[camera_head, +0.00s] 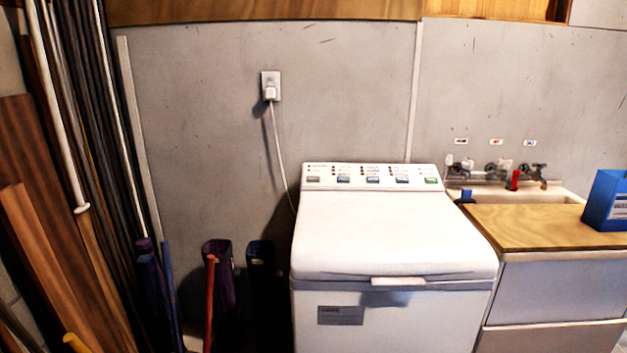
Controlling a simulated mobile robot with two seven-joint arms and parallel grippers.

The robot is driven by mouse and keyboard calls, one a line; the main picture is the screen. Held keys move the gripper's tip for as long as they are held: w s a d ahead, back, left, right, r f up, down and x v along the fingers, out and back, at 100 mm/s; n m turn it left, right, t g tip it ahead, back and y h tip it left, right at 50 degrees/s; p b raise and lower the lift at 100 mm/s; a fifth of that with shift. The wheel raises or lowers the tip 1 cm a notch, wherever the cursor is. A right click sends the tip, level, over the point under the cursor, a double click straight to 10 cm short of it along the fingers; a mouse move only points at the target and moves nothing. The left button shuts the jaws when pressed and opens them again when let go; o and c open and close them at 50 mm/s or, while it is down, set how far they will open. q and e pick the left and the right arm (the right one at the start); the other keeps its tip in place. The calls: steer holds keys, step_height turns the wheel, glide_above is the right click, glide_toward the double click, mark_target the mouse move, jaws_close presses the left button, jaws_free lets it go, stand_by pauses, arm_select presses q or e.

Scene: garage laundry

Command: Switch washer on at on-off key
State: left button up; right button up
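A white top-loading washer (400,235) stands against the grey wall, right of the middle in the head view. Its lid is closed, with a handle (398,282) at the front edge. A control panel (372,171) runs along the back of its top, with a row of several keys: a grey one (313,179) at the left end, blue ones in the middle and a green one (431,181) at the right end. Their labels are too small to read. Neither of my grippers shows in this view.
A counter with a wooden top (530,225) stands right of the washer, with a blue box (607,200) on it. Behind it are a sink and taps (505,168). Boards and poles (95,130) lean at the left. A plugged cord (283,155) hangs from a wall outlet.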

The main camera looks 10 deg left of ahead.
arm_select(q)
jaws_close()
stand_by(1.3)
